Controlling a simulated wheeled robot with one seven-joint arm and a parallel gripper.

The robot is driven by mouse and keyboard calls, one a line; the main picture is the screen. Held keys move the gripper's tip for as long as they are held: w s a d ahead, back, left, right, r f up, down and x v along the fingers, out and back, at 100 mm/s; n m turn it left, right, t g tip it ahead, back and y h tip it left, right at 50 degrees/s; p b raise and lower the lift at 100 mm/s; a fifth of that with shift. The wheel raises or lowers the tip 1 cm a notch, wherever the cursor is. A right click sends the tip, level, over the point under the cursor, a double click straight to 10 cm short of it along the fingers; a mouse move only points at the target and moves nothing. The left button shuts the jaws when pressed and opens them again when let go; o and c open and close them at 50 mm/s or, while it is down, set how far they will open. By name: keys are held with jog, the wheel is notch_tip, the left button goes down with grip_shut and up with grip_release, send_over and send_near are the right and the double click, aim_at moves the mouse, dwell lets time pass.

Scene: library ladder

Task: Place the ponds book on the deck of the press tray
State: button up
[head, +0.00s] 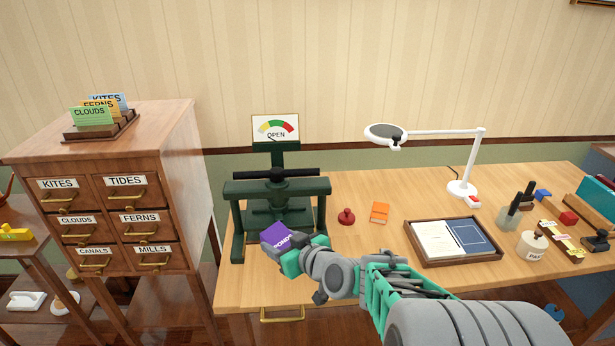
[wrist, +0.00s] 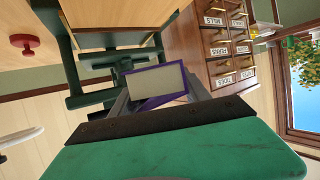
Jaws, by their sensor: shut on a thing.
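The ponds book (head: 276,235) is small and purple, with white lettering on its spine. My gripper (head: 287,251) is shut on it and holds it in front of the dark green press (head: 236,218). In the wrist view the book (wrist: 157,82) shows pale page edges and a purple cover between the fingers of my gripper (wrist: 160,98). The press (wrist: 72,58) lies beyond it there. The press has a black crossbar and a gauge sign reading OPEN. The tray deck inside the press is mostly hidden by the book and the frame.
On the desk (head: 350,265), a red knobbed stamp (head: 346,216) and an orange book (head: 379,212) stand right of the press. A wooden tray (head: 410,243) with papers lies farther right, below a white magnifier lamp (head: 463,188). A drawer cabinet (head: 180,165) stands left.

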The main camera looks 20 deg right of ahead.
jog(key=s+d+f+m+h+b, duration=0.1)
jog(key=d+f+h+b, duration=0.1)
jog(key=d, duration=0.4)
jog(key=s+d+f+m+h+b, duration=0.1)
jog(key=d+f+m+b, duration=0.1)
jog(key=d, duration=0.5)
jog(key=s+d+f+m+h+b, duration=0.1)
jog(key=s+d+h+b, duration=0.1)
jog(key=d, duration=0.4)
jog(key=shift+d+f+m+h+b, duration=0.25)
jog(key=shift+f+m+h+b, duration=0.05)
jog(key=shift+f+m+b, duration=0.1)
jog(key=s+d+m+h+b, duration=0.25)
jog(key=s+d, duration=0.25)
jog(key=d, duration=0.3)
jog(key=s+d+m+h+b, duration=0.1)
jog(key=s+d+h+b, duration=0.15)
jog(key=s+d, duration=0.4)
jog(key=w+a+y, duration=0.1)
jog(key=w+a+r+n+y, duration=0.1)
jog(key=shift+w+r+n+y, duration=0.25)
jog(key=shift+r+y, duration=0.05)
